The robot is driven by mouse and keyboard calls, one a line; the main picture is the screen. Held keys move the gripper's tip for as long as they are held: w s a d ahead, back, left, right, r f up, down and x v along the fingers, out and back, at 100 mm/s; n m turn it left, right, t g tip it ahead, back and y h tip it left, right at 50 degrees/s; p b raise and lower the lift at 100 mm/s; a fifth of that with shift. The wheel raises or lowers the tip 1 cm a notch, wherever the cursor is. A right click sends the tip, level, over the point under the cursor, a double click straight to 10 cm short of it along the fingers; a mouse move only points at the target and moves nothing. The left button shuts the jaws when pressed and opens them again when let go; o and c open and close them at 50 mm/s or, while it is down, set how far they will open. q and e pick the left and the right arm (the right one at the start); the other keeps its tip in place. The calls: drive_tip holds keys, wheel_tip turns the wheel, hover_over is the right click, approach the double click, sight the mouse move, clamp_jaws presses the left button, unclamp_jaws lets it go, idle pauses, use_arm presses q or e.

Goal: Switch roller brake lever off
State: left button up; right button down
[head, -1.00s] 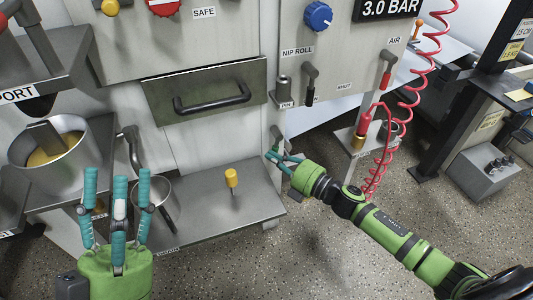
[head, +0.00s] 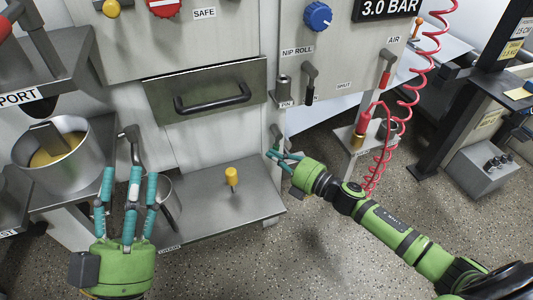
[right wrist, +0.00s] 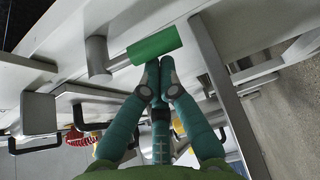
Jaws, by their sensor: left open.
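A lever with a green cylindrical handle (right wrist: 155,46) on a metal post is in the right wrist view. In the head view a small greenish lever (head: 276,132) is on the machine's side edge, just above my right fingertips. My right gripper (head: 270,155) is beside the machine edge. In the right wrist view its fingers (right wrist: 159,68) are drawn together, with the tips just below the green handle. I cannot tell whether they touch it, and nothing shows between them. My left gripper (head: 131,180) is open and empty, fingers up, in front of the lower shelf.
A steel pot (head: 80,166) stands at the left. A yellow-topped lever (head: 231,177) rises from the lower shelf (head: 252,207). A black drawer handle (head: 212,104), a black lever (head: 310,85) and a red air lever (head: 385,72) are on the panels. A coiled red hose (head: 410,95) hangs at the right.

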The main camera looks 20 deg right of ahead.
drive_tip(key=shift+d, duration=0.1)
idle(0.3)
drive_tip(key=v, duration=1.1)
drive_tip(key=shift+s+d, duration=0.2)
drive_tip(key=shift+s, duration=0.2)
